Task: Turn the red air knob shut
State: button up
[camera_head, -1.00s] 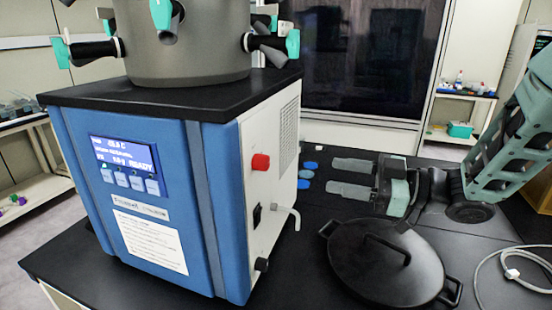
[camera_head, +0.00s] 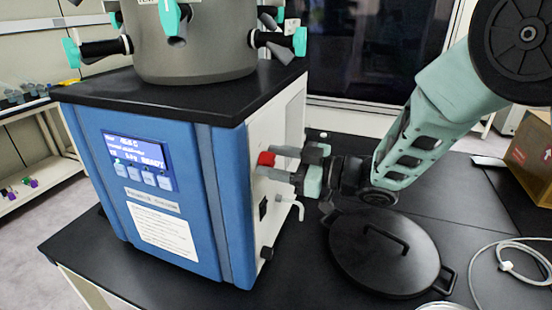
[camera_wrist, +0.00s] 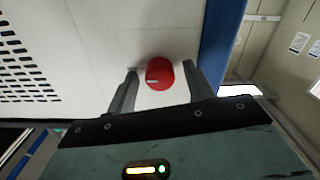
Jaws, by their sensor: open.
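The red air knob (camera_head: 266,158) sticks out of the white side panel of the blue freeze dryer (camera_head: 160,185). In the wrist view the red knob (camera_wrist: 160,74) shows a pale pointer line toward its lower left. My gripper (camera_head: 275,162) is at the panel, with its fingers on either side of the knob. In the wrist view my gripper (camera_wrist: 162,88) is open, with the knob between the fingertips and a visible gap at the left finger. The right finger is close to the knob; I cannot tell whether it touches.
A black switch (camera_head: 263,208) and a pale bent spout (camera_head: 290,204) sit below the knob. A black round lid (camera_head: 384,250) lies on the black bench under my arm. A white coiled cable (camera_head: 505,265) and a cardboard box (camera_head: 530,155) are at the right.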

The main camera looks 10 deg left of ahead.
jog(key=c, duration=1)
